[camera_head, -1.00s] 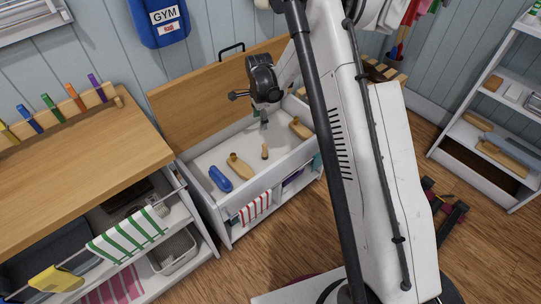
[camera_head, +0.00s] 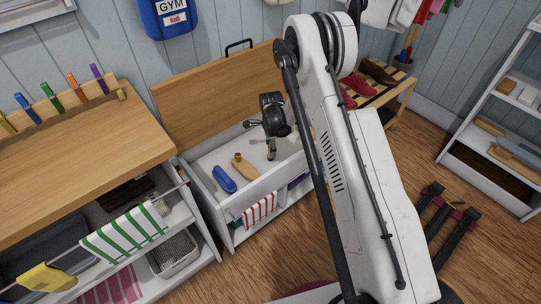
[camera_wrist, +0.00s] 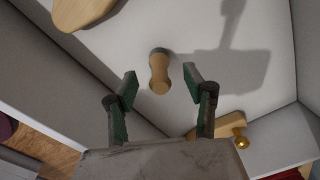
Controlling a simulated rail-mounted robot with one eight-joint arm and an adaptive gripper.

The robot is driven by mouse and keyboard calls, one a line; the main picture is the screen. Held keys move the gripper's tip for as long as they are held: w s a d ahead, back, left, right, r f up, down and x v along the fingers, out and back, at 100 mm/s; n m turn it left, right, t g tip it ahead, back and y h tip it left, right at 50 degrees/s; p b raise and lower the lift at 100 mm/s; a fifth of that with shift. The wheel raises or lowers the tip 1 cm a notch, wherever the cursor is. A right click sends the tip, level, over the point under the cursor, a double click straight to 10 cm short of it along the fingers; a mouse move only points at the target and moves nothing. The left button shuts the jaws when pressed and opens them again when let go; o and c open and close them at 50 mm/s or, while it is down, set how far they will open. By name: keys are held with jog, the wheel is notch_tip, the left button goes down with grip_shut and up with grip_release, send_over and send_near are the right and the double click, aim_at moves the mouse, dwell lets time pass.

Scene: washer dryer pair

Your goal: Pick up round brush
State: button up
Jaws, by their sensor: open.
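A small upright wooden handle with a grey end, which I take for the round brush (camera_wrist: 159,72), stands on the pale floor of the white chest (camera_head: 215,203). In the wrist view it shows just beyond and between the fingertips of my gripper (camera_wrist: 158,82). My gripper is open, with a finger on each side of the handle's line and nothing held. In the head view my gripper (camera_head: 271,152) points down inside the chest, and the brush is hidden or too small to tell there. The underside of the brush is out of sight.
In the chest lie a blue brush (camera_head: 224,179) and a wooden brush with a knob (camera_head: 244,167) to the left. Another wooden piece with a gold knob (camera_wrist: 232,130) lies near the chest wall. The raised wooden lid (camera_head: 215,95) stands behind. A wooden-topped counter (camera_head: 80,150) is at left.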

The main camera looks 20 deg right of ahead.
jog(key=shift+f+b, duration=1.35)
jog(key=shift+f, duration=1.4)
jog(key=shift+r, duration=0.1)
jog(key=c, duration=1.1)
